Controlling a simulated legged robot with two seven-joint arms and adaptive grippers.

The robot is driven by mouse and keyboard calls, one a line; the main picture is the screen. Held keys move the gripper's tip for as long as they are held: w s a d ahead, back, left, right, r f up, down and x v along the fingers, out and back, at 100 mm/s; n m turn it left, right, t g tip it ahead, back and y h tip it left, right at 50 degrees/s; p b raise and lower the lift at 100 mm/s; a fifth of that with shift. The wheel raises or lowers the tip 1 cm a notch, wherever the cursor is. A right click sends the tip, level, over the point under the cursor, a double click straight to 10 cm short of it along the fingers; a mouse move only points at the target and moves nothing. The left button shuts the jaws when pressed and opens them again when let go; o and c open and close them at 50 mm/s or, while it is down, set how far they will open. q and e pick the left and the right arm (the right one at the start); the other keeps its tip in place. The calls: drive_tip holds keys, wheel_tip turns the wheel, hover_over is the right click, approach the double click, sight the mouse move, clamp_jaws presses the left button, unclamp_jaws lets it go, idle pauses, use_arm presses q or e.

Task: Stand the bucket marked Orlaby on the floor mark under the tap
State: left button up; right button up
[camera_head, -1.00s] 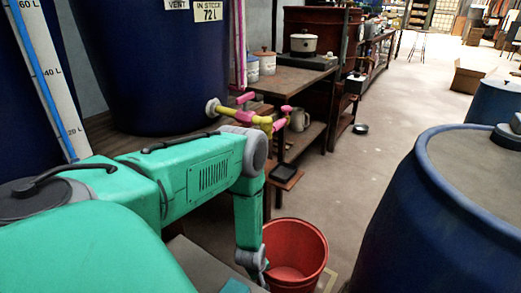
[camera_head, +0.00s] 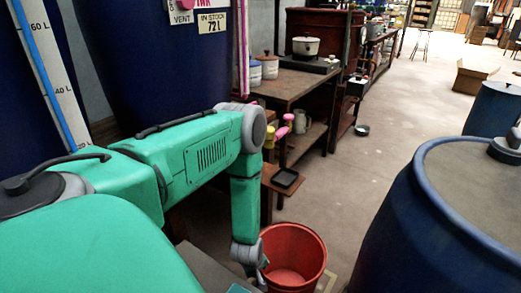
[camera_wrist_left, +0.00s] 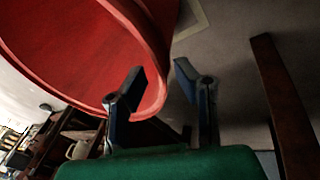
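A red bucket (camera_head: 297,252) stands upright on the floor at lower centre; no name is readable on it. A pale floor mark (camera_head: 328,281) shows at its right edge and in the left wrist view (camera_wrist_left: 190,20); the bucket hides how much it covers. My left gripper (camera_head: 263,272) is at the bucket's left rim. In the left wrist view its fingers (camera_wrist_left: 160,90) are apart, one over the bucket's inside and one outside, with the rim between. Contact is unclear. The yellow tap (camera_head: 268,140) with pink handles (camera_head: 286,122) is mostly hidden by my arm. My right gripper is not in view.
A big blue vat (camera_head: 145,70) stands behind my left arm. A blue drum (camera_head: 410,240) fills the right side. A wooden bench (camera_head: 285,85) with pots and a low shelf with a black tray (camera_head: 286,178) stand behind the bucket.

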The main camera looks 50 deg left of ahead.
use_arm(q)
drive_tip(key=v, duration=0.3)
drive_tip(key=shift+p, duration=0.4)
drive_tip(key=shift+w, duration=0.1)
